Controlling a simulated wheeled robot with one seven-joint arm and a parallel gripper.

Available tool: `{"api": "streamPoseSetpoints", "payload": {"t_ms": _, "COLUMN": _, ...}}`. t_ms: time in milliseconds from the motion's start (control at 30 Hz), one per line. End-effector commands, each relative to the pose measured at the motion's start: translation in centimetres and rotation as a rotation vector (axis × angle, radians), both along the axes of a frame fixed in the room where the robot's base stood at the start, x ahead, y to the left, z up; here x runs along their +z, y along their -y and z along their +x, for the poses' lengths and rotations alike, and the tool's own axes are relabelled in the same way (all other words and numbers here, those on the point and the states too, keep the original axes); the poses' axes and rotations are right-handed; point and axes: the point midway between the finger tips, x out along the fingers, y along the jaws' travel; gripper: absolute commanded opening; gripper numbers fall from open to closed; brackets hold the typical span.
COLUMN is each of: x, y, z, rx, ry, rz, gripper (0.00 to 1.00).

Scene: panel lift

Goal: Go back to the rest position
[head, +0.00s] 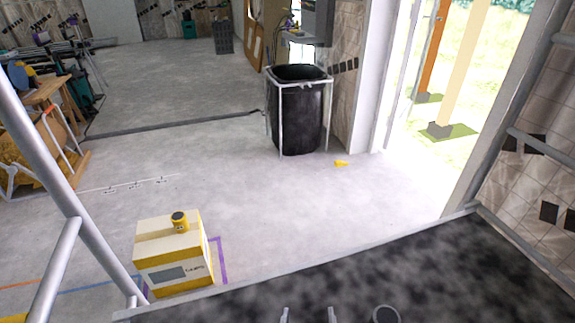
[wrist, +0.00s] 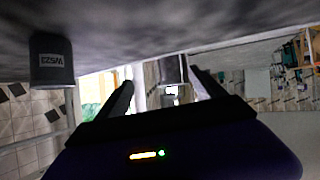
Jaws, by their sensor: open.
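My gripper (head: 308,314) shows only by its two fingertips at the bottom edge of the head view, apart from each other. In the wrist view my gripper (wrist: 165,92) has its two dark fingers spread, with nothing between them. A dark round object (head: 385,314) stands on the dark speckled surface (head: 440,265), just right of the fingertips. A dark labelled cylinder, seemingly the same object, shows at the left of the upside-down wrist view (wrist: 51,62). The gripper is apart from it. The rest of my arm is hidden in the head view.
Grey rails (head: 65,180) border the dark surface. Below, a yellow-white box (head: 170,262) with a small yellow-black item (head: 180,222) on top stands on the floor. A black bin (head: 298,115) stands further back, near an open doorway (head: 430,100). The middle floor is mostly clear.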

Motion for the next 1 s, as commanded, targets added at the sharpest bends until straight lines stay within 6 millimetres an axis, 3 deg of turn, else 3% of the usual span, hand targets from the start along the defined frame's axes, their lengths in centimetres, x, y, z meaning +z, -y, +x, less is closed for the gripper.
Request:
{"api": "streamPoseSetpoints", "payload": {"t_ms": 167, "x": 2.0, "y": 0.2, "z": -5.0, "rx": 0.218, "ry": 0.074, "rz": 0.046, "gripper": 0.79}}
{"api": "streamPoseSetpoints", "payload": {"t_ms": 367, "x": 6.7, "y": 2.6, "z": -10.6, "rx": 0.311, "ry": 0.210, "rz": 0.085, "gripper": 0.79}}
{"api": "streamPoseSetpoints", "payload": {"t_ms": 600, "x": 13.6, "y": 7.5, "z": -17.3, "rx": 0.274, "ry": 0.354, "rz": 0.097, "gripper": 0.79}}
{"api": "streamPoseSetpoints", "payload": {"t_ms": 800, "x": 18.3, "y": 12.0, "z": -22.7, "rx": 0.172, "ry": 0.385, "rz": 0.103, "gripper": 0.79}}
{"api": "streamPoseSetpoints", "payload": {"t_ms": 1000, "x": 19.1, "y": 14.6, "z": -27.1, "rx": 0.090, "ry": 0.295, "rz": 0.105, "gripper": 0.79}}
